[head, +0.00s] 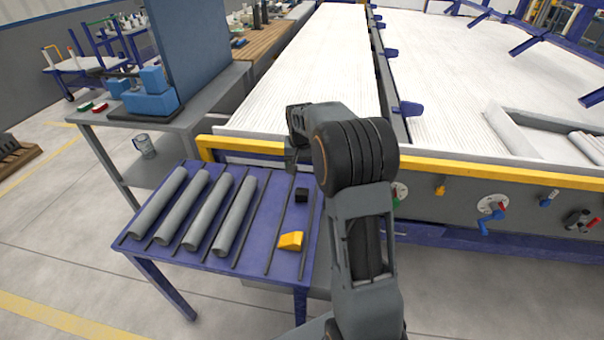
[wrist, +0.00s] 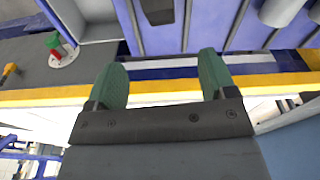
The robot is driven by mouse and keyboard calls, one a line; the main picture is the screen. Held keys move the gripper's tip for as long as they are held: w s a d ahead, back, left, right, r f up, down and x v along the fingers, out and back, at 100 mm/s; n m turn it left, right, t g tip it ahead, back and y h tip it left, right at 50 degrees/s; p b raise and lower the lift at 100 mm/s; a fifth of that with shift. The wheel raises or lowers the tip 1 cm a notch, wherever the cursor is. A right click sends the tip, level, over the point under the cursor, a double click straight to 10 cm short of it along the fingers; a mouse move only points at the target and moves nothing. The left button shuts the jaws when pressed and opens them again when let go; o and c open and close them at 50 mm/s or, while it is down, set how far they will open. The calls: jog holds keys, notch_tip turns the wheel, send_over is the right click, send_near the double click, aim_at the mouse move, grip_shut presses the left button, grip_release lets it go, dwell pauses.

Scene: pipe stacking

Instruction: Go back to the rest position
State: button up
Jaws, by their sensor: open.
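My arm rises from the bottom of the head view and bends over at the wrist. My gripper (wrist: 161,80) shows in the wrist view with its two green fingers apart and nothing between them. In the head view the fingers are hidden behind the dark wrist link. The gripper is close to the yellow rail (head: 250,145) at the machine's front edge, beyond the blue table (head: 265,205). Several grey pipes (head: 208,210) lie side by side on the left part of the table, apart from the gripper.
A yellow block (head: 290,241) and a small black block (head: 301,195) lie on the table's right part. The white ribbed machine bed (head: 310,70) stretches away behind the rail. A grey workbench (head: 190,95) with a blue vise (head: 150,98) stands at left.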

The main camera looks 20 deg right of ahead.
jog(key=s+a+r+n+p, duration=0.2)
jog(key=s+a+r, duration=0.1)
jog(key=s, duration=0.5)
jog(key=s+a+r+n+t+p, duration=0.1)
jog(key=s+a+r+n+p, duration=0.1)
jog(key=s+r, duration=0.4)
jog(key=s+a+r+n+t+p, duration=0.1)
jog(key=s+a+r+p, duration=0.3)
jog(key=s, duration=0.7)
jog(key=shift+s+a+r+n+y, duration=0.2)
jog(key=shift+a+r+n+y, duration=0.15)
jog(key=shift+a+r, duration=0.55)
